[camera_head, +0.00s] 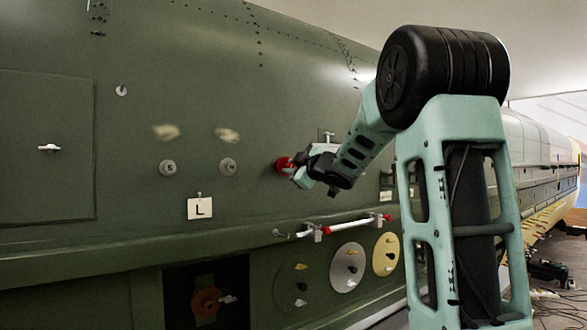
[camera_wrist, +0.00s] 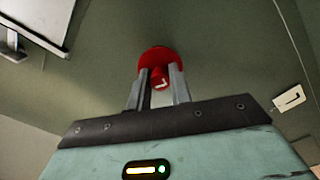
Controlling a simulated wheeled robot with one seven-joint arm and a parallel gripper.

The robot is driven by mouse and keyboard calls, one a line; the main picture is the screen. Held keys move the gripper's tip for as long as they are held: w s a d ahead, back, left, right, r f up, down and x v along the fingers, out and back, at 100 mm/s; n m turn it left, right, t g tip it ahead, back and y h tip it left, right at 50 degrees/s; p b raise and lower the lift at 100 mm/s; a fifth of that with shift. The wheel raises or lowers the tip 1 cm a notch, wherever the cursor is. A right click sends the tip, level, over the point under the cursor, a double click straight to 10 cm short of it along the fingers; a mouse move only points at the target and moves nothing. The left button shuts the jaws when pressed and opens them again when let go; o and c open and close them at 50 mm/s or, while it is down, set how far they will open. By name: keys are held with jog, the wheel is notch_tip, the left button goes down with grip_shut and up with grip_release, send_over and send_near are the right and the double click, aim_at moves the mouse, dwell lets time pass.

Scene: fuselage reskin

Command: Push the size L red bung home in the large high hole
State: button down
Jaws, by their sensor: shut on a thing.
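The red bung (camera_head: 283,166) is at the dark green fuselage wall, left of my gripper (camera_head: 296,175). In the wrist view my gripper (camera_wrist: 161,90) is shut on the stem of the red bung (camera_wrist: 157,57), one grey finger on each side. The stem end carries a pale mark like an L. The round red flange lies beyond the fingertips, at or close to the wall. The large high hole is hidden behind it, so I cannot tell how deep the bung sits.
Two grey round fittings (camera_head: 168,168) (camera_head: 228,167) are left of the bung, above a white L tag (camera_head: 200,208). A white rail with red ends (camera_head: 345,226) sticks out below my gripper. A dark recess (camera_head: 207,290) is lower left.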

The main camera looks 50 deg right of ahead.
jog(key=shift+x, duration=1.05)
jog(key=c, duration=1.2)
grip_release()
jog(key=shift+v, duration=2.5)
